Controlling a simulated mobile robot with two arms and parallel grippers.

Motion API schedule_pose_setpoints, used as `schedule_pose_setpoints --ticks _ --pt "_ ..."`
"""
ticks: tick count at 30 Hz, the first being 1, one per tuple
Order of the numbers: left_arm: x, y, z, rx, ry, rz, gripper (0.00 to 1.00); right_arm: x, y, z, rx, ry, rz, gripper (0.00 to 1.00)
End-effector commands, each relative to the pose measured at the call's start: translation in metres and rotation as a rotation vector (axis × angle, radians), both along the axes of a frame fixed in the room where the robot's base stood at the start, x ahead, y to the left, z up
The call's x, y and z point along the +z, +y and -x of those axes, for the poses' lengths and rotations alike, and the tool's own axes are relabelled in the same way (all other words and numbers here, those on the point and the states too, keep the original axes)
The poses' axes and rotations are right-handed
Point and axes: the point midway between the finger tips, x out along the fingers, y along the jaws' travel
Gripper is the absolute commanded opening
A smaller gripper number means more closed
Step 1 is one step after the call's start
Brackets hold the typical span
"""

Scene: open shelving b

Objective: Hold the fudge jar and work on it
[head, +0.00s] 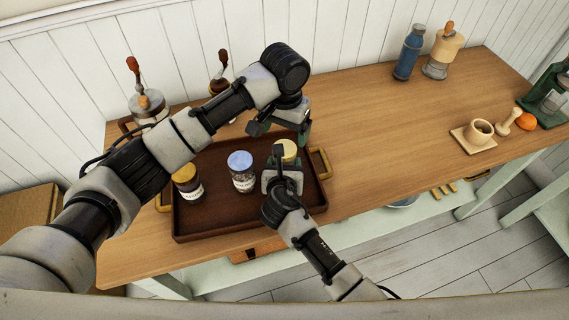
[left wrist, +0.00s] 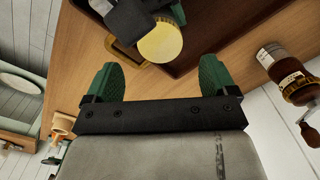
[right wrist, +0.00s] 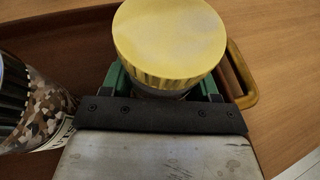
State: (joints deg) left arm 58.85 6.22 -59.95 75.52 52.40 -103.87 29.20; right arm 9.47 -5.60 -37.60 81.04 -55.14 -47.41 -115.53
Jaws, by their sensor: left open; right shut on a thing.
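A jar with a yellow lid (head: 287,149) stands upright at the right end of the brown tray (head: 215,224). I take it as the fudge jar, though its label is hidden. My right gripper (head: 283,166) is shut around it below the lid; the yellow lid (right wrist: 170,42) fills the top of the right wrist view between the green fingers. My left gripper (head: 284,126) is open and empty, just above and behind the jar. In the left wrist view the lid (left wrist: 160,42) lies just beyond the open fingertips (left wrist: 158,76), apart from them.
In the tray, a blue-lidded jar (head: 241,172) and an orange-lidded jar (head: 187,184) stand left of the held jar. Grinders (head: 148,103) stand behind. The middle-right table is clear.

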Motion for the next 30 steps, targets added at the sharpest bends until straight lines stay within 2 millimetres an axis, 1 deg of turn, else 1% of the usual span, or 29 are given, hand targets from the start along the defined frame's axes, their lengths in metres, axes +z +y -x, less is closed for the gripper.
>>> schedule_pose_setpoints --ticks 1,6,10,15,23,30 --pt "-0.009 0.000 0.001 0.000 0.002 -0.002 0.86 0.000 0.000 0.000 0.000 0.000 0.000 0.00" --pt "-0.036 0.000 0.001 -0.001 0.003 -0.001 0.86 0.000 0.000 0.000 0.000 0.000 0.000 0.00" --pt "-0.050 0.000 0.000 0.000 0.002 -0.001 0.86 0.000 0.000 0.000 0.000 0.000 0.000 0.00" --pt "-0.058 0.000 0.000 -0.001 0.000 0.000 0.86 0.000 0.000 0.000 0.000 0.000 0.000 0.00" --pt "-0.058 0.000 0.000 -0.001 0.000 0.000 0.86 0.000 0.000 0.000 0.000 0.000 0.000 0.00" --pt "-0.058 0.000 0.000 -0.001 0.000 0.000 0.50 0.000 0.000 0.000 0.000 0.000 0.000 0.00"
